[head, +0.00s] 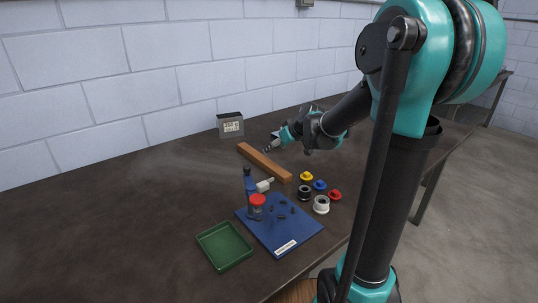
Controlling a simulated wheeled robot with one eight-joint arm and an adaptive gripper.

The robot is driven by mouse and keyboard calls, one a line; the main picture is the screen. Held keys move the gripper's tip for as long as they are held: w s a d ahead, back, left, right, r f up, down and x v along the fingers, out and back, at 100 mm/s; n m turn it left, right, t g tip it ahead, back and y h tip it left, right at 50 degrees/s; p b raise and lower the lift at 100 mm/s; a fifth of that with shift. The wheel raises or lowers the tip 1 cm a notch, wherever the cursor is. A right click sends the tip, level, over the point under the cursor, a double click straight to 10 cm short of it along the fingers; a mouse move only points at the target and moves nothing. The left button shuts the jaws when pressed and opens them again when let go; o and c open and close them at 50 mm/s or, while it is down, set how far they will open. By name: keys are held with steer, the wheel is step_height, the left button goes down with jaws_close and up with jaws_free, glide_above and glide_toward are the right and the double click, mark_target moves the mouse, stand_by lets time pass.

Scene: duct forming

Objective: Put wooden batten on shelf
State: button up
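The wooden batten (264,162) is a long orange-brown bar lying flat on the dark table. In the head view it runs from near the grey box down to the right, towards the small coloured parts. My gripper (269,148) is beside the batten's upper right side, close to it in the picture. It is small in the view, and I cannot tell whether its fingers are open or shut, or whether it touches the batten. I cannot make out a shelf in this view.
A blue board (278,228) carries a dark blue fixture (249,183) and a red-capped jar (257,203). A green tray (226,247) lies in front. Several coloured round parts (320,185) sit to the right. A grey box (230,125) stands near the wall. The table's left side is clear.

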steer(key=v, duration=0.4)
glide_toward(262, 158)
steer(key=x, duration=0.4)
steer(key=shift+a+r, duration=0.15)
steer(key=shift+r, duration=0.05)
steer(key=shift+d+x, duration=0.15)
steer(key=shift+x, duration=1.5)
steer(key=shift+d+x, duration=0.1)
steer(key=shift+x, duration=1.55)
steer(key=shift+f, duration=0.1)
steer(key=shift+c, duration=0.6)
jaws_close()
